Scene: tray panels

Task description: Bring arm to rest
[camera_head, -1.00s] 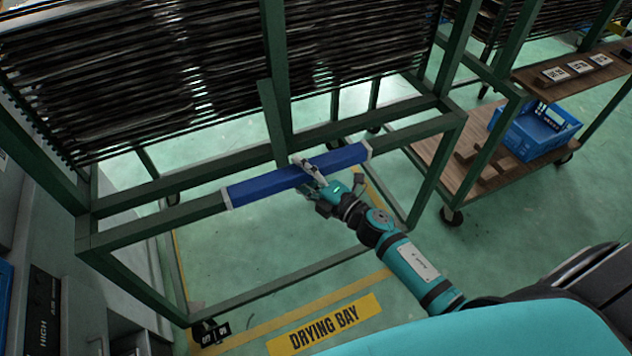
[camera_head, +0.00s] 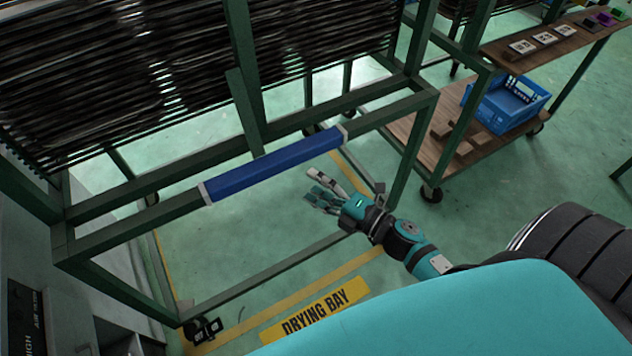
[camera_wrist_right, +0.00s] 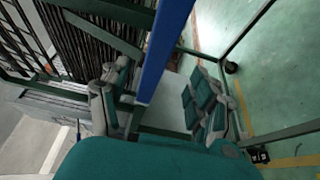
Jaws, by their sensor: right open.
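My right gripper (camera_head: 322,188) is open and empty in the head view, a little in front of and below the blue handle bar. The blue bar (camera_head: 275,165) is fixed along the front rail of the green rack, with pale caps at its ends. A clear gap of floor shows between the fingers and the bar. In the right wrist view the open fingers (camera_wrist_right: 160,105) are spread wide, and the blue bar (camera_wrist_right: 165,50) runs beyond them. My left gripper is in neither view.
The green rack frame (camera_head: 425,120) holds stacked dark trays above. A wooden trolley (camera_head: 400,128) with a blue crate (camera_head: 540,102) stands at right. The yellow "DRYING BAY" sign (camera_head: 315,312) lies on the floor. Open floor lies under the rack.

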